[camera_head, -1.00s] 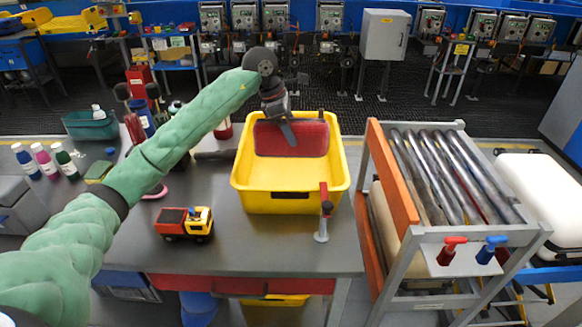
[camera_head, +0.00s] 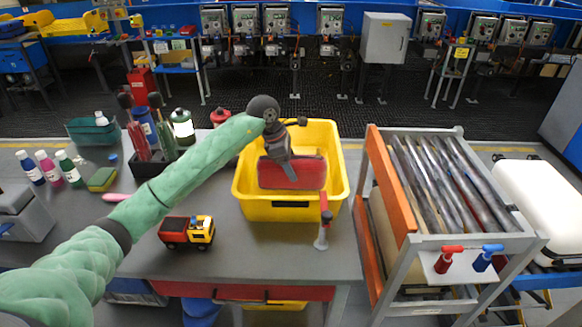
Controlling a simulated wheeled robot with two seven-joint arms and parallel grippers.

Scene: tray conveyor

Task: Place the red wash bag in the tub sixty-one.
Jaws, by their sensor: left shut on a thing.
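The red wash bag (camera_head: 304,174) hangs over the yellow tub (camera_head: 336,190) on the table. My left gripper (camera_head: 290,172) is shut on the top of the bag. The bag appears within the tub's outline, toward its front wall; whether it touches the tub floor cannot be told. A dark label sits on the tub's front, but its number is too small to read. My right gripper is not in view.
A toy truck (camera_head: 187,232) and a red-topped clamp (camera_head: 323,228) stand near the tub's front. A dark caddy (camera_head: 150,163), bottles and a sponge (camera_head: 102,179) lie to the left. A roller conveyor (camera_head: 450,185) stands on the right.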

